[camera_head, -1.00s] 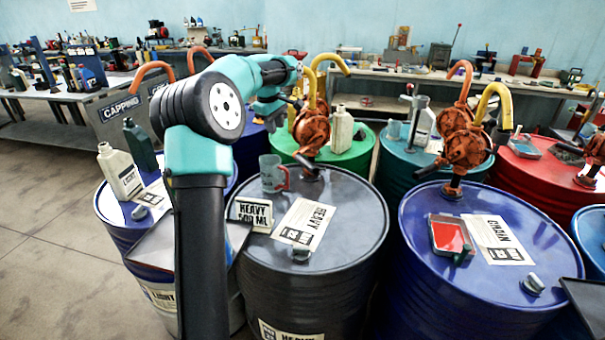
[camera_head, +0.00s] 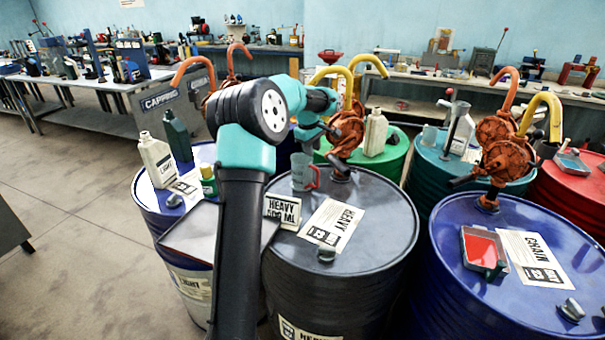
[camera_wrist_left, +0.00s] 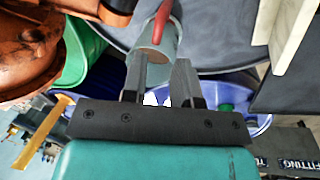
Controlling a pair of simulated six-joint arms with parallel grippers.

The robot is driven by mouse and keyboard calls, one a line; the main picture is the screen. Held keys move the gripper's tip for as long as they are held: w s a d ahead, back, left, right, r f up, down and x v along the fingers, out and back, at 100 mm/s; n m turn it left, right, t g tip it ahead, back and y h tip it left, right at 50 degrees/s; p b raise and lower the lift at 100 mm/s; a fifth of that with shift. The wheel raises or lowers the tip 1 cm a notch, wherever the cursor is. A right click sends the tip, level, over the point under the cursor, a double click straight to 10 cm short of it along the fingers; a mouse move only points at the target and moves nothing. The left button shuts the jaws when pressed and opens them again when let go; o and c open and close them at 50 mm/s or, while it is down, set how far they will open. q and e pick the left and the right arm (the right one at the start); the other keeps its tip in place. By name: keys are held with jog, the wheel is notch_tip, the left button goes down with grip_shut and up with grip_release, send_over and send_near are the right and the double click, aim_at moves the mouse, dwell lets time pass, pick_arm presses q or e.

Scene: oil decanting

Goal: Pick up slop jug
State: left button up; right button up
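A grey, translucent jug with a red handle (camera_head: 301,173) stands upright on the dark grey heavy-oil drum (camera_head: 385,225); I take it for the slop jug, though no label on it can be read. My left gripper (camera_head: 306,140) is just above it, with its fingers partly hidden by the wrist. In the left wrist view, the two fingers (camera_wrist_left: 167,70) are apart, with nothing clamped between them. The jug (camera_wrist_left: 156,48) shows at and beyond the fingertips, its red handle on the far side. Contact cannot be told. My right gripper is out of view.
A "HEAVY 500 ML" sign (camera_head: 282,211), a paper label (camera_head: 332,225) and a small cap (camera_head: 326,254) are near the jug. White (camera_head: 156,160) and dark green (camera_head: 177,137) bottles stand on the left drum.

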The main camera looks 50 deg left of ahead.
aim_at(315, 168)
pick_arm(q)
jog(key=shift+w+f, duration=0.25)
jog(key=shift+f, duration=1)
jog(key=shift+f, duration=0.1)
jog(key=shift+w+d+f, duration=0.1)
jog(key=shift+w+f, duration=0.1)
jog(key=shift+f, duration=0.65)
jog(key=shift+w+a+f, duration=0.1)
jog(key=shift+w+f, duration=0.1)
jog(key=shift+f, duration=0.6)
jog(key=shift+w+d+f, duration=0.1)
jog(key=shift+w+f, duration=0.1)
jog(key=shift+f, duration=0.65)
grip_shut()
jog(key=shift+r, duration=0.1)
